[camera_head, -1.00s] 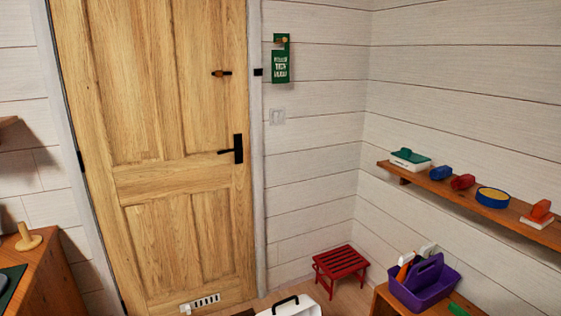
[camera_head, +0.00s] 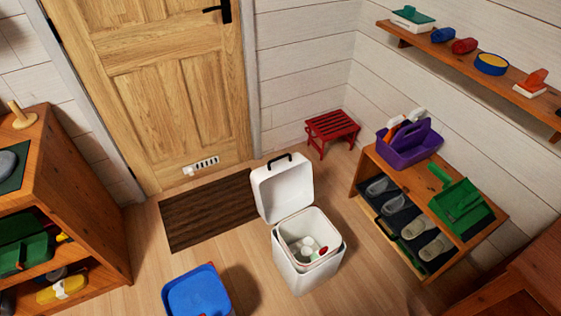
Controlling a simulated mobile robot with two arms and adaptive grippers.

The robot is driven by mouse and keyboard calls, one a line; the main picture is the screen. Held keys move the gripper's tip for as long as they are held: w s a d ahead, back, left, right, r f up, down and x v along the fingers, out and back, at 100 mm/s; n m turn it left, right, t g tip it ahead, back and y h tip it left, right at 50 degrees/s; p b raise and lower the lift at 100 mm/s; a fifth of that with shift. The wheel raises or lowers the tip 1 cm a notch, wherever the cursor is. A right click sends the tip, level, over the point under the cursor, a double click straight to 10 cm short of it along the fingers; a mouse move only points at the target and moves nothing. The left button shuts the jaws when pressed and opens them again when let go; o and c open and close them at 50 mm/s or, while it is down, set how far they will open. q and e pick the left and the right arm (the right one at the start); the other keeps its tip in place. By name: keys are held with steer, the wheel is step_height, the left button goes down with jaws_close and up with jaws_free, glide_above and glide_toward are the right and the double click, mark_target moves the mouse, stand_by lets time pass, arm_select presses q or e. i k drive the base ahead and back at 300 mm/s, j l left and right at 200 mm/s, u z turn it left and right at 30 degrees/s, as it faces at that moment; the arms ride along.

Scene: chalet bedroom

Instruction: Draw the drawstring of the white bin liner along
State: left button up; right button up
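A white bin (camera_head: 300,283) stands on the wooden floor right of the doormat, with its white lid (camera_head: 281,188) swung open toward the door. A white liner (camera_head: 322,226) seems to line its mouth. Pale items (camera_head: 302,247) and a small red spot lie inside. I cannot make out the drawstring at this size. Neither of my grippers is in view.
A blue tub (camera_head: 198,294) stands left of the bin. A brown doormat (camera_head: 208,211) lies before the closed door (camera_head: 160,90). A red stool (camera_head: 332,130) and a shoe shelf (camera_head: 372,166) with a purple caddy (camera_head: 410,148) are on the right. A wooden cabinet (camera_head: 88,205) stands left.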

mark_target(323, 250)
steer(key=j+z, duration=0.25)
steer(key=j, duration=0.2)
steer(key=j+z, duration=0.2)
steer(key=j, duration=0.2)
steer(key=k+j+z, duration=0.25)
steer(key=j, duration=0.2)
steer(key=j+z, duration=0.25)
steer(key=j, duration=0.15)
steer(key=k+j+z, duration=0.2)
steer(key=j, duration=0.2)
steer(key=k+j+z, duration=0.35)
steer(key=j+z, duration=0.15)
steer(key=j, duration=0.2)
